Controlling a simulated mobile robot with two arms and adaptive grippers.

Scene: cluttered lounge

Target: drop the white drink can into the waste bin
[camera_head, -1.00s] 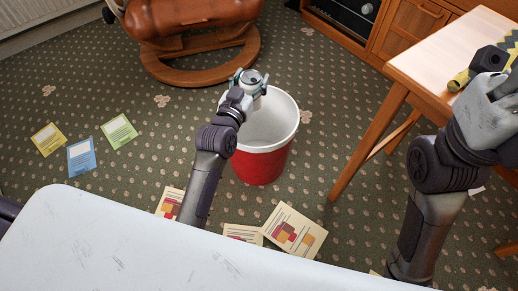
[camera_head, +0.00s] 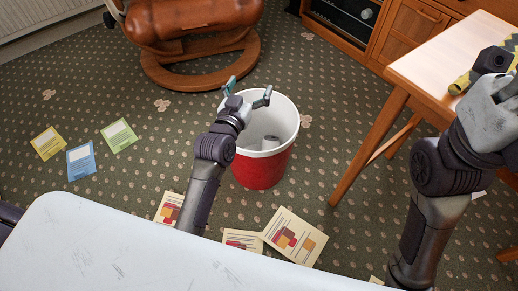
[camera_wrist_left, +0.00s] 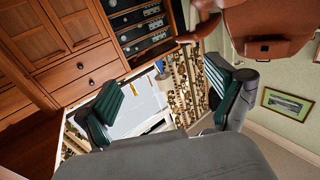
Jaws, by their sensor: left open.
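The white drink can (camera_head: 270,142) is inside the waste bin (camera_head: 262,169), a red bucket with a white rim and inside, standing on the carpet. The can shows near the bin's inner wall, below the rim. My left gripper (camera_head: 247,90) is above the bin's far left rim, its two fingers spread with nothing between them. The left wrist view also shows my left gripper (camera_wrist_left: 160,88) open and empty; I cannot make out the can there. My right gripper (camera_head: 495,62) is at the right edge, over the wooden table, and its fingers are not clear.
A white surface (camera_head: 150,250) fills the near left. A wooden table (camera_head: 440,65) stands at right with a yellow and black item (camera_head: 462,82) on it. A brown leather chair (camera_head: 190,22) is behind the bin. Several papers and cards lie on the carpet.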

